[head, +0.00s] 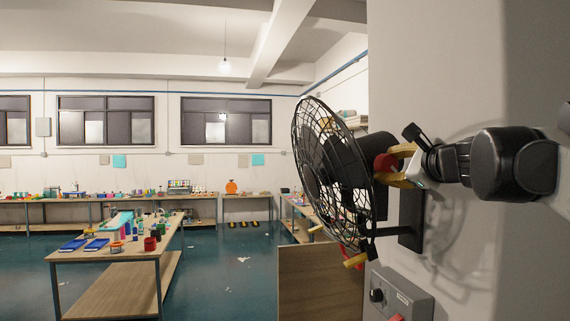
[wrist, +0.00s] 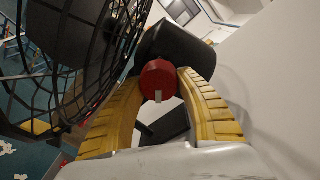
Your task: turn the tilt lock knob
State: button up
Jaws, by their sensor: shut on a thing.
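A black wall fan with a round wire cage (head: 330,172) stands out from the wall at the right of the head view. Its cage (wrist: 70,60) fills the left of the wrist view. The red tilt lock knob (head: 385,164) sits on the side of the black fan housing (head: 347,160). In the wrist view the knob (wrist: 158,80) shows a pale mark at its lower rim. My gripper (head: 400,167) has yellow ribbed fingers, one on each side of the knob. In the wrist view my gripper (wrist: 164,78) is shut on the knob, with fingertips close to the housing.
A grey control box (head: 398,297) with a black knob and a red part is on the wall below the fan. The grey wall is close on the right. A wooden panel (head: 318,283) stands below. A workbench (head: 115,250) is at left, with open floor between.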

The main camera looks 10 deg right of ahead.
jog(key=shift+m, duration=1.5)
jog(key=o, duration=1.2)
jog(key=shift+y, duration=0.3)
jog(key=s, duration=1.2)
jog(key=shift+d+r, duration=0.25)
jog(key=shift+r, duration=0.2)
